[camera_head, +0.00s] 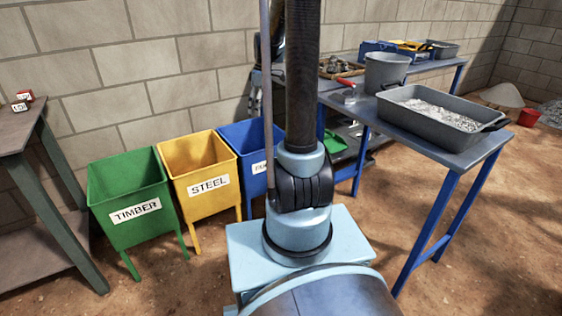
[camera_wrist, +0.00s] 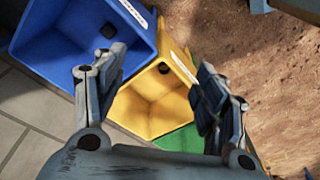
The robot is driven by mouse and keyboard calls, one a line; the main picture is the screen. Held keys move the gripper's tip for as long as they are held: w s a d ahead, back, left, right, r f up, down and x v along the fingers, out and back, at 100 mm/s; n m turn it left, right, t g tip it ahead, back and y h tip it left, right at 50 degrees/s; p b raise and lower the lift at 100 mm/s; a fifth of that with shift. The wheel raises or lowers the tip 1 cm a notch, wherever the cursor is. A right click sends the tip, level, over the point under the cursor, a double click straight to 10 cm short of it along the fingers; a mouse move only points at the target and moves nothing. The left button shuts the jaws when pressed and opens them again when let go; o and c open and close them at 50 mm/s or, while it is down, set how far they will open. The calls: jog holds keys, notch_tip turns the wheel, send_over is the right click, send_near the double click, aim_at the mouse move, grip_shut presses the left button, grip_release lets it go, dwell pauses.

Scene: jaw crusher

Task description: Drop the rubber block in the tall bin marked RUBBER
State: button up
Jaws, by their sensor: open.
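The blue bin (camera_head: 238,137) stands at the right end of the bin row. My arm hides part of its label, of which only the first letters show. In the wrist view the blue bin (camera_wrist: 60,45) lies at the upper left, its inside visible. My gripper (camera_wrist: 160,62) is open, its two fingers wide apart with nothing between them, above the blue and yellow bins. A small dark piece (camera_wrist: 100,54) shows inside the blue bin beside the left finger; I cannot tell for sure that it is the rubber block.
The yellow STEEL bin (camera_head: 200,160) and green TIMBER bin (camera_head: 128,190) stand left of the blue one. A blue-legged table (camera_head: 455,155) with a grey tray (camera_head: 440,112) is at right. A dark table (camera_head: 25,135) stands at far left. A block wall is behind the bins.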

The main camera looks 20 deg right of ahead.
jog(key=s+r+m, duration=0.2)
jog(key=s+r, duration=0.1)
jog(key=s, duration=0.7)
jog(key=s+f+m, duration=0.4)
jog(key=s, duration=0.8)
jog(key=s+f+m+t+h, duration=0.1)
jog(key=s+f+m, duration=0.3)
jog(key=s, duration=0.8)
jog(key=shift+d+m+t, duration=0.3)
jog(key=shift+s, duration=0.1)
jog(key=shift+w+f, duration=0.15)
jog(key=shift+w, duration=0.35)
jog(key=shift+d, duration=0.1)
